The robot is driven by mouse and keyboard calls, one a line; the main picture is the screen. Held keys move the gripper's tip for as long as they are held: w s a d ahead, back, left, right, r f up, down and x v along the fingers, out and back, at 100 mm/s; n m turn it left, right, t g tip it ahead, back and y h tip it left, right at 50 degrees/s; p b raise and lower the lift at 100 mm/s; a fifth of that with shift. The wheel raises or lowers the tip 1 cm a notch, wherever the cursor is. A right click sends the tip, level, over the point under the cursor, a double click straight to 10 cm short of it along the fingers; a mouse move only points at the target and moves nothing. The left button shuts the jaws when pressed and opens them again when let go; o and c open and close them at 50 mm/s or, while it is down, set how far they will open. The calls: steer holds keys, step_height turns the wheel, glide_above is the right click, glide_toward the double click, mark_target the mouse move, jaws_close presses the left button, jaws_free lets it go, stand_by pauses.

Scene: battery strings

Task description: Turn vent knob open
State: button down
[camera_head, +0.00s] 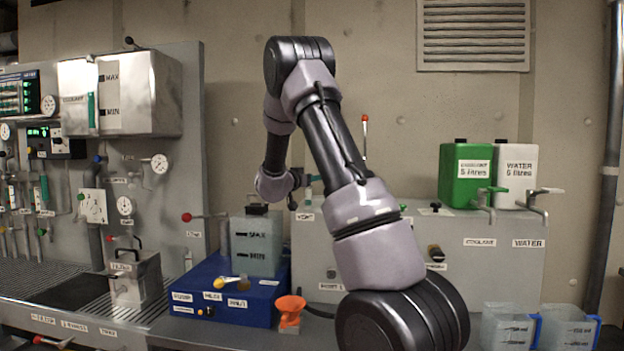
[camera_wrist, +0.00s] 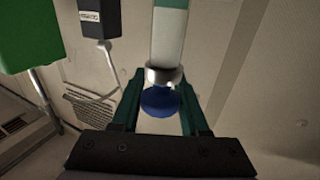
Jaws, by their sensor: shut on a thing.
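In the wrist view, a round blue knob (camera_wrist: 160,102), which appears to be the vent knob, sits below a metal collar (camera_wrist: 163,74) on a white and pale green tube (camera_wrist: 169,35). The green fingers of my gripper (camera_wrist: 160,88) stand on both sides of the knob and are shut on it. In the head view, my gripper (camera_head: 311,180) is small, at the end of my arm above the left part of the grey cabinet. The knob cannot be made out there, and its turn angle is not readable.
The grey cabinet (camera_head: 480,262) carries a green coolant can (camera_head: 465,185) and a white water can (camera_head: 515,178) at right. A blue box (camera_head: 222,288) with a clear tank (camera_head: 256,243) stands at left. Clear jugs (camera_head: 508,327) sit front right.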

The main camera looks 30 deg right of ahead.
steer(key=shift+r, duration=0.1)
stand_by(0.4)
steer(key=shift+c, duration=2.2)
jaws_free()
steer(key=v, duration=1)
steer(key=shift+a, duration=0.35)
steer(key=shift+s, duration=0.1)
